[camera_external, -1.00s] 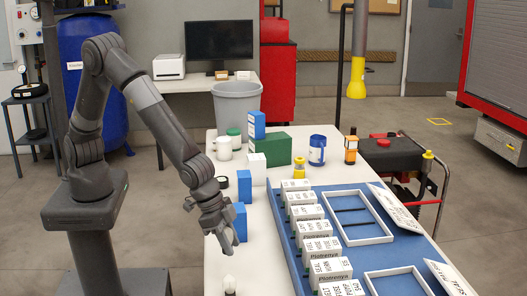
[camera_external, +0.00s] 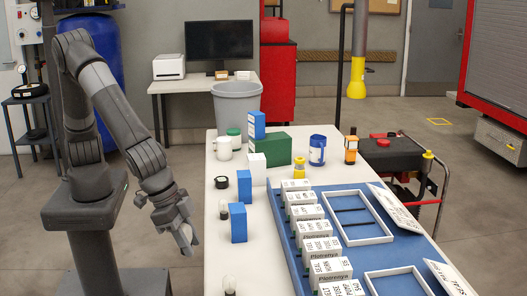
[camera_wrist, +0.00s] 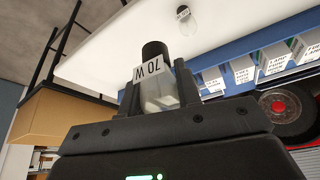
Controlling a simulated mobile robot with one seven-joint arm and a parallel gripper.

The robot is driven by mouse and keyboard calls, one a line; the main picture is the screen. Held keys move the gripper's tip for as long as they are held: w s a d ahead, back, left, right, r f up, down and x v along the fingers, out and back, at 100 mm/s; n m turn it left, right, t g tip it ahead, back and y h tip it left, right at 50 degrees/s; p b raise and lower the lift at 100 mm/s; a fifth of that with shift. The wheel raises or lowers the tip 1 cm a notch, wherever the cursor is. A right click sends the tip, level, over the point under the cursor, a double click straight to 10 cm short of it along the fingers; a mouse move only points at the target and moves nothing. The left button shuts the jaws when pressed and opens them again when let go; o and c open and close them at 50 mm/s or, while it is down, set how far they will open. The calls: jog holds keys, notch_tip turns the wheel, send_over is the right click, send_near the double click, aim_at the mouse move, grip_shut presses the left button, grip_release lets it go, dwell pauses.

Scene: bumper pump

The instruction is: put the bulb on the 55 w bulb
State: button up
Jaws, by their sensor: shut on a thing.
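My gripper (camera_external: 187,243) is shut on a bulb (camera_wrist: 155,92) with a dark base and a clear glass part. A white label on it reads "70 W" in the wrist view, where it sits between both fingers of my gripper (camera_wrist: 157,95). In the external view my gripper hangs beside the left edge of the white table (camera_external: 216,258), clear of it. A second bulb (camera_external: 229,284) with a dark base stands at the table's front left. A third small bulb (camera_external: 224,209) stands near the blue boxes. No 55 W label is readable.
A blue board (camera_external: 283,228) holds a row of white labelled boxes (camera_external: 319,247) and white frames (camera_external: 395,281). Blue boxes (camera_external: 238,222), a black round item (camera_external: 221,182), a green box (camera_external: 283,149) and small jars stand farther back. The left table strip has some free room.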

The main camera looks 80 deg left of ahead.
send_over(232, 277)
notch_tip(232, 277, down, 6)
jog(key=shift+f, duration=2.05)
jog(key=shift+a+f, duration=0.1)
jog(key=shift+f, duration=0.05)
jog(key=o, duration=0.9)
jog(key=shift+o, duration=0.2)
